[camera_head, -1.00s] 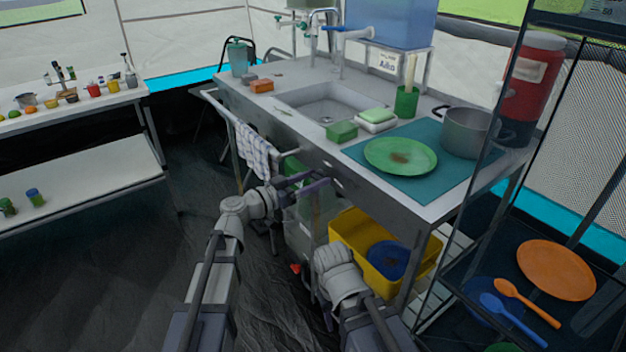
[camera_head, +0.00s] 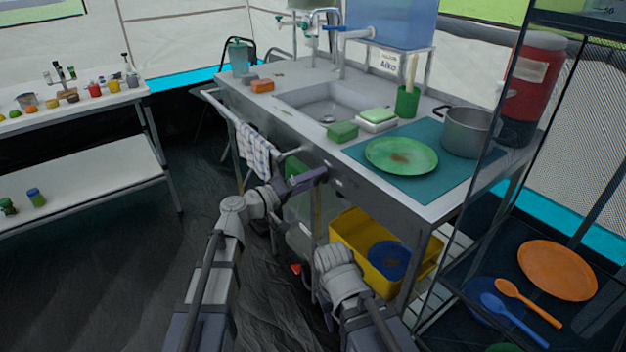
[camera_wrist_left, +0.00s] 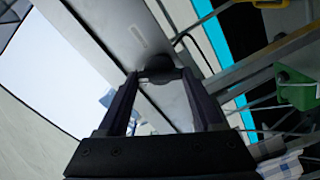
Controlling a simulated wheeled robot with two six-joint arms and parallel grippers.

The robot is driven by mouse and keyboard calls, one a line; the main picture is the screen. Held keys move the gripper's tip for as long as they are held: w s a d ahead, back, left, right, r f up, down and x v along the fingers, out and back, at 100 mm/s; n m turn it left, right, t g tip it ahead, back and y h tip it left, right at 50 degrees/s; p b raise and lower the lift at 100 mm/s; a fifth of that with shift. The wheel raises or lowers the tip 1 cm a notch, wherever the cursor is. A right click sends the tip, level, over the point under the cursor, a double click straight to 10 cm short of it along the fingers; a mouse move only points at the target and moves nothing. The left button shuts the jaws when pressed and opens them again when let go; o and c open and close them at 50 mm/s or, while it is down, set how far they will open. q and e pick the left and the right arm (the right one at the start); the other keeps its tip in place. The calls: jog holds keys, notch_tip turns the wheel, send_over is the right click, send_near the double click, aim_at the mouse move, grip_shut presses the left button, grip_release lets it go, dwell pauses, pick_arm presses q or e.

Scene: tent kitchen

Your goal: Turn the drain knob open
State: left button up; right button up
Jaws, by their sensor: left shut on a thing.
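The steel sink counter (camera_head: 400,190) has a basin (camera_head: 325,103) in its top and a plain front panel. My left gripper (camera_head: 322,173) is at that front panel, below the basin. In the left wrist view, my left gripper (camera_wrist_left: 162,78) has its fingertips on both sides of a small dark round knob (camera_wrist_left: 166,75) at the panel and is shut on it. In the head view the gripper hides the knob, and its turn angle cannot be read. My right arm is low in front of the counter; its gripper fingers do not show.
A checked towel (camera_head: 255,152) hangs on the rail left of my left gripper. A yellow bin (camera_head: 350,228) stands under the counter. A green plate (camera_head: 401,157) and a pot (camera_head: 466,132) are on the counter top. A dark shelf rack (camera_head: 490,255) stands close on the right.

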pick_arm(q)
jog(key=n, duration=0.5)
jog(key=shift+f, duration=0.1)
jog(key=shift+n, duration=0.4)
dwell(0.3)
jog(key=o, duration=1.4)
jog(key=shift+c, duration=0.2)
jog(key=v, duration=0.8)
